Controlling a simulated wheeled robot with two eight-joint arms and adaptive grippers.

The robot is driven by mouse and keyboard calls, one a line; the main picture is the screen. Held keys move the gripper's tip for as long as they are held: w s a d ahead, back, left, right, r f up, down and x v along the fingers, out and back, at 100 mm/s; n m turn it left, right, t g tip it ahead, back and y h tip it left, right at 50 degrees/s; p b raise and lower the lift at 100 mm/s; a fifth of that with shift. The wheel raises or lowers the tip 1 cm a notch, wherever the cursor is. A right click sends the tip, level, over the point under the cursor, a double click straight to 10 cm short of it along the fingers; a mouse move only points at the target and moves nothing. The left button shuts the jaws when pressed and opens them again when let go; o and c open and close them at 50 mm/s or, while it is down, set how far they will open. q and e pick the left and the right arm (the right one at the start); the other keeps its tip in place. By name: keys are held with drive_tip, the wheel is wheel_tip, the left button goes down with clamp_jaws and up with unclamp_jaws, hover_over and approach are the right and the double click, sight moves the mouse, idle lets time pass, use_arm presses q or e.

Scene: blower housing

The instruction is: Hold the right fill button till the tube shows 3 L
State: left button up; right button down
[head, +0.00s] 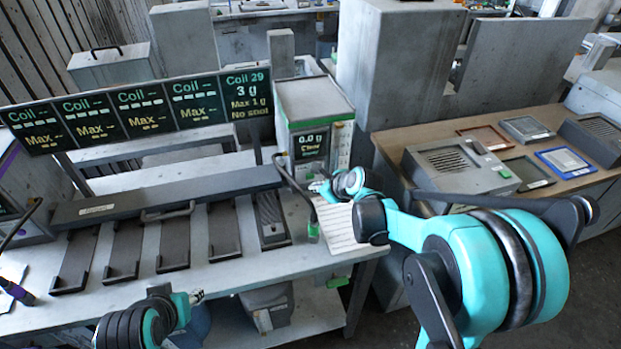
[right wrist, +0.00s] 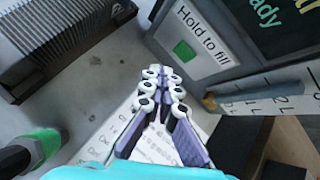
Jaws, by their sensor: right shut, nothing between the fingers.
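The right fill button (right wrist: 184,51) is a green square under the words "Hold to fill" in the right wrist view. Beside it is a dark screen (right wrist: 270,20), cut off by the frame, with green letters ending in "dy". A pale scale with tube markings (right wrist: 270,94) lies below; its level is not readable. My right gripper (right wrist: 163,74) is shut and empty, just left of the button and apart from it in the picture. In the head view it shows (head: 317,187) in front of the green-framed dispenser (head: 315,115). My left gripper (head: 196,296) is low at bottom left, its fingers too small to judge.
A dark finned block (right wrist: 65,40) and a green-ended cylinder (right wrist: 38,145) lie left of my right gripper. A row of coil screens (head: 118,110) stands behind dark trays on the bench. A wooden table (head: 545,170) with a grey box is at right.

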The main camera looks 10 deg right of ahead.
drive_tip(key=shift+w, duration=0.75)
idle(0.9)
drive_tip(key=shift+w, duration=0.4)
drive_tip(key=shift+w, duration=0.35)
idle(0.6)
drive_tip(key=shift+s, duration=0.15)
idle(0.5)
drive_tip(key=shift+s, duration=0.65)
drive_tip(key=shift+s, duration=2.5)
